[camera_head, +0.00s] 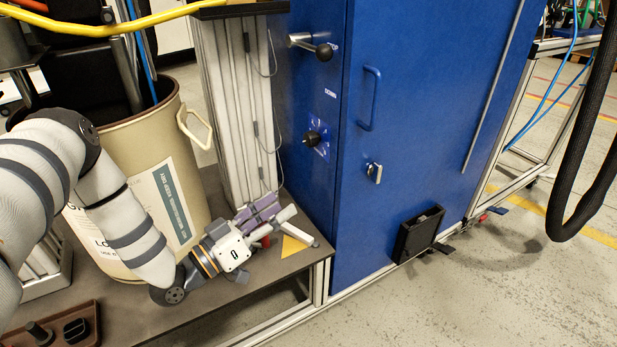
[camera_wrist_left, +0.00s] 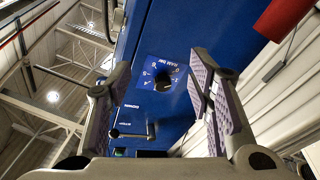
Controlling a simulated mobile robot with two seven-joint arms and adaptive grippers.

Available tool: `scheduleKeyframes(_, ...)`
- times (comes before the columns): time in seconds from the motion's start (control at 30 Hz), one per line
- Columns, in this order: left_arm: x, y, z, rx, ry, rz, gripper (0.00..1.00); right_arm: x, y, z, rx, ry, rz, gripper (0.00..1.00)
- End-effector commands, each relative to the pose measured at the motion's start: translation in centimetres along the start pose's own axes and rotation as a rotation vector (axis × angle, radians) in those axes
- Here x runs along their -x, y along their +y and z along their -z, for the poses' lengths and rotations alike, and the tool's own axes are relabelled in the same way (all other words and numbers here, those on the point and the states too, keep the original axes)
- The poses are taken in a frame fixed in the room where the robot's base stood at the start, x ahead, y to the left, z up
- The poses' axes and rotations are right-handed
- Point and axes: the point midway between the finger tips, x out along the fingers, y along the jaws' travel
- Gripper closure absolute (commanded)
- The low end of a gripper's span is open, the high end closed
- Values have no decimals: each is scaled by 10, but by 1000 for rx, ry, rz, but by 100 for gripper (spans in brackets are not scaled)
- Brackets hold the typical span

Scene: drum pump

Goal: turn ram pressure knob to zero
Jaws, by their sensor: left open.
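The ram pressure knob (camera_head: 311,138) is black and sits on the narrow side of the blue cabinet, below a lever. In the left wrist view the knob (camera_wrist_left: 163,83) shows on a blue plate with white scale marks and lettering, between my open fingers. Its exact setting is too small to read. My left gripper (camera_head: 275,214) is open and empty, low beside the cabinet, below the knob and apart from it. In the wrist view both purple-padded fingers (camera_wrist_left: 160,72) frame the knob, with a gap to each side. My right gripper is not in view.
A lever with a black ball (camera_head: 323,52) sticks out above the knob. A beige drum (camera_head: 150,150) stands left of a pale ribbed column (camera_head: 235,110). A brown tray (camera_head: 85,315) lies at lower left. A cabinet door handle (camera_head: 369,98) protrudes right. Floor at right is mostly clear.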

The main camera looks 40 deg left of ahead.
Motion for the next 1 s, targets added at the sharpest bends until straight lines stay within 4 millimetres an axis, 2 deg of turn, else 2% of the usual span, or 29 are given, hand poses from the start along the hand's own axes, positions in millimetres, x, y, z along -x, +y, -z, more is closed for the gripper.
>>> scheduleKeyframes(0.03, 1, -14, 18, -36, 99, -23, 53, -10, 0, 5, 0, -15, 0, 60)
scheduleKeyframes(0.1, 3, -18, 42, -68, 186, -56, 53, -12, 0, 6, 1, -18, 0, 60)
scheduleKeyframes(0.2, -4, -17, 56, -81, 224, -75, 53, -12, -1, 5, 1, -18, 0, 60)
scheduleKeyframes(0.27, -15, -15, 59, -80, 223, -77, 53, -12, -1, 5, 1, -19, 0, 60)
scheduleKeyframes(0.5, -75, -10, 69, -78, 218, -75, 53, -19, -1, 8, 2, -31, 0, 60)
scheduleKeyframes(0.63, -99, -8, 74, -77, 215, -73, 53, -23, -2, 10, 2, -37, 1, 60)
scheduleKeyframes(0.8, -113, -7, 78, -76, 214, -72, 53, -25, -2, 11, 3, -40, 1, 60)
scheduleKeyframes(1.0, -115, -7, 78, -76, 214, -72, 53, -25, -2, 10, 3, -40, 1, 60)
